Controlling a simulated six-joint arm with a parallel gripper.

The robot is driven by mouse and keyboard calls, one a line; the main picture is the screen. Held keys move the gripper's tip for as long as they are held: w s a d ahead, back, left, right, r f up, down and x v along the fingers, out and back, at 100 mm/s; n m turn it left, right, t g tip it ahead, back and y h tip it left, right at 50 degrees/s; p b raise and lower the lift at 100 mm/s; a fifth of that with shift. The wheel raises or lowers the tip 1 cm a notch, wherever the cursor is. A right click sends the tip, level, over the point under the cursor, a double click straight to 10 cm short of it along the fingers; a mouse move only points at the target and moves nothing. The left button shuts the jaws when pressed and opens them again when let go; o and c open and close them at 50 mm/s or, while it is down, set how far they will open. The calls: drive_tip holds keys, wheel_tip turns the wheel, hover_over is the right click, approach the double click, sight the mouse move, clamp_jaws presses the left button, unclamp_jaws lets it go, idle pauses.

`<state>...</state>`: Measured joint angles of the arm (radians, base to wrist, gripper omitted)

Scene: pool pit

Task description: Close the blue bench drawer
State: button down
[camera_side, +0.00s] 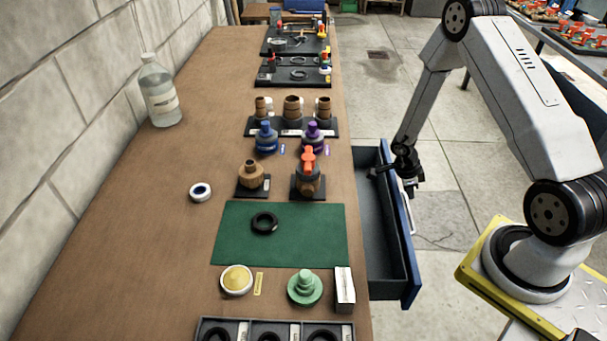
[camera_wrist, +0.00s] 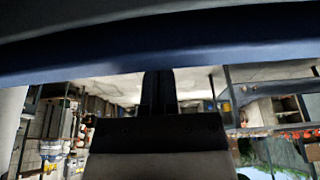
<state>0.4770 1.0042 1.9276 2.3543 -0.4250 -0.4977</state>
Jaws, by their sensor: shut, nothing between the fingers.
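The bench top (camera_side: 150,240) carries a green mat (camera_side: 300,240) with a black ring, several bottles and fittings, and a white box (camera_side: 344,288) near the drawer side. A clear jug (camera_side: 160,92) stands by the wall. The concrete floor right of the drawer is open.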

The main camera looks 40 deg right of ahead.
drive_tip(key=shift+v, duration=2.85)
drive_tip(key=c, duration=0.6)
unclamp_jaws()
drive_tip(key=shift+d, duration=0.1)
drive_tip(key=shift+c, duration=0.2)
drive_tip(key=d+n+t, duration=0.3)
drive_tip(key=d+n, duration=0.1)
drive_tip(key=n, duration=0.3)
drive_tip(key=s+a+n+y, duration=0.1)
drive_tip(key=n, duration=0.2)
drive_tip(key=s+a+n+y, duration=0.1)
drive_tip(key=s+n, duration=0.1)
drive_tip(key=n, duration=0.2)
drive_tip(key=s+a+f+n+t+y, duration=0.1)
drive_tip(key=n+y, duration=0.1)
drive_tip(key=n, duration=0.2)
drive_tip(key=shift+s+a, duration=0.2)
drive_tip(key=shift+s, duration=0.2)
drive_tip(key=shift+f, duration=0.2)
drive_tip(key=shift+w+a+f, duration=0.15)
drive_tip(key=shift+w+f, duration=0.05)
drive_tip(key=shift+f, duration=1)
drive_tip(key=shift+w+a+f, duration=0.2)
drive_tip(key=shift+f, duration=1.05)
drive_tip(key=shift+w+a+f, duration=0.15)
drive_tip(key=shift+f, duration=1.05)
